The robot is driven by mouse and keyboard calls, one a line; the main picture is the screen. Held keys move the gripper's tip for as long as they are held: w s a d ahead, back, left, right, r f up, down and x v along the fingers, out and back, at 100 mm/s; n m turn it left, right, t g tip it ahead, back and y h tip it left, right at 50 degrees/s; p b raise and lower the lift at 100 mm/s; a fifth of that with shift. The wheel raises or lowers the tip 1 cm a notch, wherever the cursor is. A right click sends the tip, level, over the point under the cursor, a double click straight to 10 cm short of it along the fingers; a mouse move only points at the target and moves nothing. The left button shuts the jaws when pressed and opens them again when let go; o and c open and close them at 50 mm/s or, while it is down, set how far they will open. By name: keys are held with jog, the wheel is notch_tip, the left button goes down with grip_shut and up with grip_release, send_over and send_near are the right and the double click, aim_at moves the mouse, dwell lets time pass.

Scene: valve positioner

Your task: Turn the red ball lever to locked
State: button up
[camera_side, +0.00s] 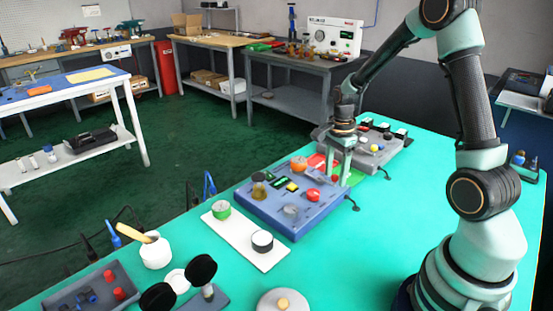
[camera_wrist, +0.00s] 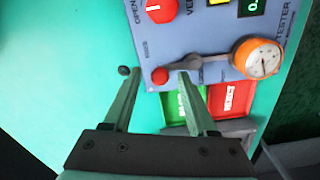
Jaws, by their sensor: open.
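The red ball (camera_wrist: 160,76) is the end of a grey lever (camera_wrist: 195,62) that runs across the edge of the blue-grey tester panel toward an orange-rimmed gauge (camera_wrist: 258,58). My gripper (camera_wrist: 160,74) is open, and in the wrist view the ball shows between its two fingertips; I cannot tell whether either finger touches it. In the side view my gripper (camera_side: 340,178) reaches down at the far right edge of the tester box (camera_side: 275,221). The ball is hard to make out there. No readable "locked" mark shows.
A red knob with a white line (camera_wrist: 160,8) sits on the panel. A green tray (camera_wrist: 178,103) and a red REJECT tray (camera_wrist: 232,98) lie close beside the tester. Another grey device (camera_side: 372,152) stands behind.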

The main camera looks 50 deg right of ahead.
grip_shut()
jog(key=shift+d, duration=0.1)
jog(key=d+n, duration=0.1)
jog(key=n, duration=0.1)
jog(key=shift+n, duration=0.4)
jog(key=d+n, duration=0.1)
jog(key=n, duration=0.1)
jog(key=w+n, duration=0.1)
jog(key=n, duration=0.1)
jog(key=shift+d, duration=0.4)
jog(key=n, duration=0.2)
jog(key=w+d+n, duration=0.1)
jog(key=n, duration=0.1)
jog(key=shift+w+d+n, duration=0.15)
jog(key=shift+w+n, duration=0.15)
jog(key=shift+n, duration=0.5)
jog(key=shift+w+d+n, duration=0.15)
jog(key=shift+w+n, duration=0.15)
jog(key=shift+n, duration=0.5)
jog(key=shift+r, duration=0.1)
